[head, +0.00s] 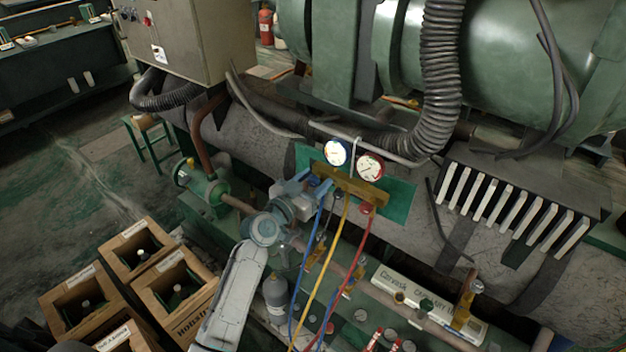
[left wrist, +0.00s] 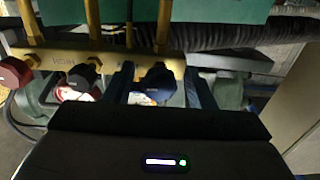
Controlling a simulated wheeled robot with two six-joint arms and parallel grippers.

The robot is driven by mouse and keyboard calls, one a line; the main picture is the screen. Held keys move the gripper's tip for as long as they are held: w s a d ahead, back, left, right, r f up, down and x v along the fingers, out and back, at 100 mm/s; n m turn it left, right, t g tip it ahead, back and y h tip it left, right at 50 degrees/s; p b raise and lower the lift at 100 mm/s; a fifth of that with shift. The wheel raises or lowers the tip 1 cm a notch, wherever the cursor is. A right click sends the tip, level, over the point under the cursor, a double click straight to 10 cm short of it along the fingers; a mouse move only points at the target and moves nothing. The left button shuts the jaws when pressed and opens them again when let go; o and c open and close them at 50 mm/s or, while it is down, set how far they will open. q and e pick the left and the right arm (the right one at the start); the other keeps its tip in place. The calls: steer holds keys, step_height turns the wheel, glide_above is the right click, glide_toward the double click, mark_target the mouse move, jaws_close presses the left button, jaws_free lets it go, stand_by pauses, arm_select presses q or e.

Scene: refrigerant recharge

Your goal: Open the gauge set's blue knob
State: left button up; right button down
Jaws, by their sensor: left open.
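The gauge set (head: 352,187) has a brass manifold bar, a blue-rimmed gauge (head: 335,152) and a red-rimmed gauge (head: 370,167), mounted on a green plate. In the left wrist view the dark blue knob (left wrist: 158,83) sits on the brass bar (left wrist: 115,66) between the two fingers of my left gripper (left wrist: 159,90). The fingers are open, with a gap visible on each side of the knob. In the head view my left gripper (head: 308,184) is at the left end of the manifold and hides the blue knob. My right gripper is out of view.
A black knob (left wrist: 82,76) and a red knob (left wrist: 14,73) lie along the same bar. Blue, yellow (head: 333,245) and red hoses hang below the manifold. Wooden crates (head: 175,285) stand at lower left. A thick corrugated hose (head: 440,70) hangs right of the gauges.

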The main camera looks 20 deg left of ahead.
arm_select(q)
steer(key=c, duration=1)
steer(key=shift+o, duration=0.2)
